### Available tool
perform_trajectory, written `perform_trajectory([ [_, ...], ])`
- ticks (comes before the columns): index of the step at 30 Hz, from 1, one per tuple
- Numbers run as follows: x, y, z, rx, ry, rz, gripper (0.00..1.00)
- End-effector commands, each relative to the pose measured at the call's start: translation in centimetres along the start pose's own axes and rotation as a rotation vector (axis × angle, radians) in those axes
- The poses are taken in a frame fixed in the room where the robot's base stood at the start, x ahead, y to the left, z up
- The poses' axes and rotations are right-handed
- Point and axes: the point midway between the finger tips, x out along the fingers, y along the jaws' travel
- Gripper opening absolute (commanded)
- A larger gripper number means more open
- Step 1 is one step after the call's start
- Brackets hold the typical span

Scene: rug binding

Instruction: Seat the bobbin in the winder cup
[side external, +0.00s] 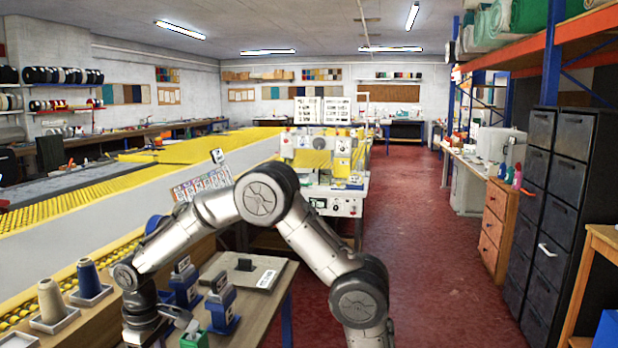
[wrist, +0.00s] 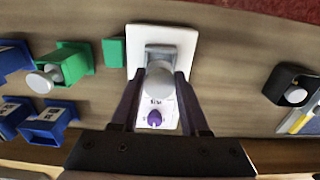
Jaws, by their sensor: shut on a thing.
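In the wrist view my gripper (wrist: 164,80) has its two dark fingers on either side of a pale grey, round-topped piece, which looks like the bobbin (wrist: 160,82), and is shut on it. The bobbin is in front of a grey square-walled holder, probably the winder cup (wrist: 171,50), on a white plate (wrist: 188,38). The bobbin's lower end is hidden, so I cannot tell whether it is inside the cup or above it. A white panel with a purple knob (wrist: 154,117) shows between the fingers. In the side view the fingertips and bobbin cannot be made out.
Green (wrist: 75,62) and blue (wrist: 43,124) holders stand left in the wrist view; a black holder (wrist: 291,85) with a pale round piece stands right. In the side view, blue holders (side external: 223,308) and cones of beige (side external: 52,300) and navy (side external: 88,278) thread stand near my arm.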

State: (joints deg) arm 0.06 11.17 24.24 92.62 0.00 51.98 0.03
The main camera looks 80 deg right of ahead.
Motion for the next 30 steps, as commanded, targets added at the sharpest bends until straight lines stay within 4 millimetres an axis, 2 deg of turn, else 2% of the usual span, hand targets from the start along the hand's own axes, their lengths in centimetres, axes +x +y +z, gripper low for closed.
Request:
perform_trajectory([
  [15, 0.0, 0.0, 0.1, 0.018, 0.0, 0.0, 0.0],
  [18, 0.3, 0.0, 1.7, 0.065, -0.001, 0.0, 0.0],
  [20, -0.3, 0.0, 3.0, 0.101, 0.003, 0.0, 0.0],
  [27, -3.8, -0.1, 9.3, 0.226, 0.006, -0.001, 0.0],
  [30, -5.1, -0.1, 11.3, 0.254, 0.007, -0.001, 0.0],
])
